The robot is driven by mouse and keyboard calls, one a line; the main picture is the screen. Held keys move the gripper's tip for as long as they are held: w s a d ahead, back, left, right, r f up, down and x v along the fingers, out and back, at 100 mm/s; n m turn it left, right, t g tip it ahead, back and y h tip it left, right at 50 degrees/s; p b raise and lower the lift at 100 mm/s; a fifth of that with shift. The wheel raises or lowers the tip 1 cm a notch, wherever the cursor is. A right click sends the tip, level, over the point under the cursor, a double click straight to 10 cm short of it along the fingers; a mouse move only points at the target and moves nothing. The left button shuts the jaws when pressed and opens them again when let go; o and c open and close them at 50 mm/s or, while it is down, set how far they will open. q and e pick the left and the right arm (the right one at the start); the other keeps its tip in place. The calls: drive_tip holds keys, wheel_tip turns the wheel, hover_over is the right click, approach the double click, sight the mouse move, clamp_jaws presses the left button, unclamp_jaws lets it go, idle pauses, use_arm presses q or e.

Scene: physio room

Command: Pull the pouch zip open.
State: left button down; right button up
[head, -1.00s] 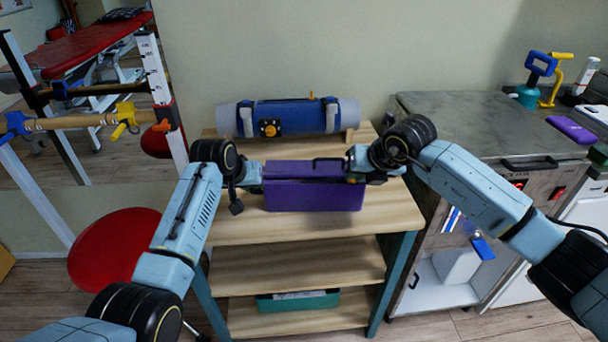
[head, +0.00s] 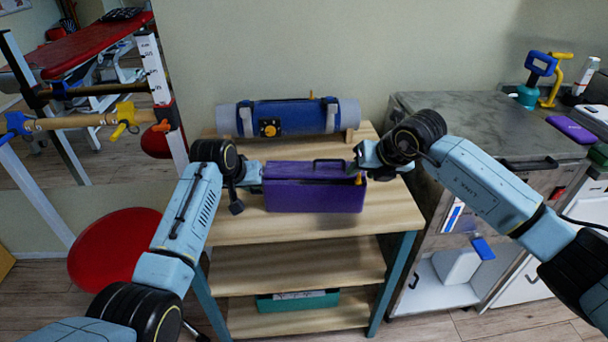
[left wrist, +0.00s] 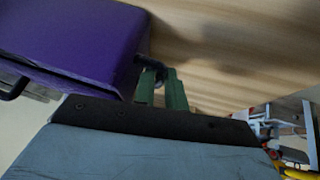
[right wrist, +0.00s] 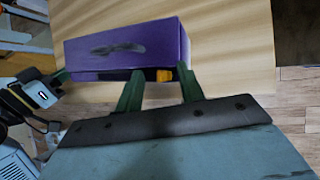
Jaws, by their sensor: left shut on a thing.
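The purple pouch (head: 315,195) sits on the wooden top of the shelf unit, with a black handle (head: 331,163) on its top. The orange zip pull (head: 358,179) is at its right end, and it shows in the right wrist view (right wrist: 163,75). My left gripper (head: 257,179) is at the pouch's left end; in the left wrist view (left wrist: 160,83) it is shut on a dark tab (left wrist: 150,66) there. My right gripper (head: 361,161) is by the right end. In the right wrist view (right wrist: 158,78) its fingers are apart, with the pull just beyond and between them, apparently not gripped.
A blue roll (head: 290,117) lies behind the pouch on the shelf unit (head: 270,228). A grey-topped cabinet (head: 470,125) stands close on the right. A red round seat (head: 120,250) is at the left. The shelf top in front of the pouch is clear.

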use_arm(q)
drive_tip(key=shift+s+a+f, duration=0.1)
drive_tip(key=shift+s+f, duration=0.05)
drive_tip(key=shift+f, duration=0.2)
use_arm(e)
wheel_tip(320, 180, up, 7)
idle(0.4)
use_arm(q)
drive_tip(key=c, duration=1.5)
unclamp_jaws()
drive_tip(key=shift+r, duration=0.1)
drive_tip(key=shift+r, duration=0.1)
drive_tip(key=shift+r, duration=0.15)
use_arm(e)
drive_tip(key=shift+r, duration=0.1)
